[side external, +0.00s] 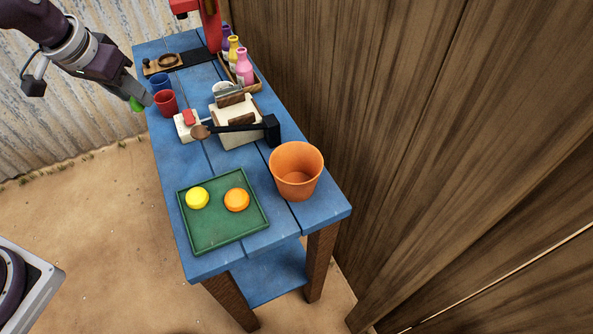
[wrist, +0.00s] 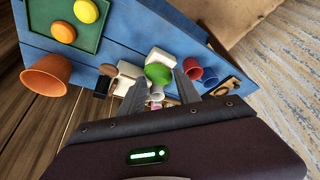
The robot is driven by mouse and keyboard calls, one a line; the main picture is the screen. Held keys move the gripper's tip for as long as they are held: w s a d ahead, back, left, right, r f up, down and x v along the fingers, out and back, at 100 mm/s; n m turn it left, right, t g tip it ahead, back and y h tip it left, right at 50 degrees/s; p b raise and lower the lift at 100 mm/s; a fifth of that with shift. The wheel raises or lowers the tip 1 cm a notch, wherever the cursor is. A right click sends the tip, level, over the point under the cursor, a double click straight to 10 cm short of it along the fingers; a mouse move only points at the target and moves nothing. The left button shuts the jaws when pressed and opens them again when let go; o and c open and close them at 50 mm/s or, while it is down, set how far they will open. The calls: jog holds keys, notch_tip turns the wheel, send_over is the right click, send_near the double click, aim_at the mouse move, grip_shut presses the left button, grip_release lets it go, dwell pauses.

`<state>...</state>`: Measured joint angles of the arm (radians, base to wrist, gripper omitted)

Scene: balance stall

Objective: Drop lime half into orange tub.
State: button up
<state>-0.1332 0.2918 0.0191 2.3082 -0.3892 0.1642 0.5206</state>
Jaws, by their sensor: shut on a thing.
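My gripper (side external: 135,99) is at the left edge of the blue table, near its far part, in the side external view. It is shut on the green lime half (side external: 136,104), which is held up in the air. In the wrist view the lime half (wrist: 158,73) shows between the two fingertips. The orange tub (side external: 296,171) stands upright at the near right corner of the table, well away from my gripper. It also shows in the wrist view (wrist: 45,76) at the left. The visible inside of the tub looks empty.
A green tray (side external: 222,233) holds a yellow half (side external: 197,198) and an orange half (side external: 237,200). A cream balance block with a dark-handled ladle (side external: 235,127) stands mid-table. Red (side external: 165,104) and blue cups, and bottles (side external: 244,68), stand farther back. A wooden wall (side external: 420,150) borders the right.

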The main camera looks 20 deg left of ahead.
jog(key=w+d+r+m+h, duration=0.1)
jog(key=w+d+m, duration=0.15)
jog(key=d, duration=0.55)
jog(key=w+d+m+h, duration=0.1)
jog(key=w+d+m, duration=0.15)
jog(key=d, duration=0.55)
jog(key=s+d+m+g+h, duration=0.15)
jog(key=d+m, duration=0.25)
jog(key=d, duration=1.3)
jog(key=shift+f, duration=2.45)
jog(key=o, duration=1.4)
jog(key=shift+r, duration=0.1)
jog(key=v, duration=0.7)
jog(key=shift+s+d, duration=0.1)
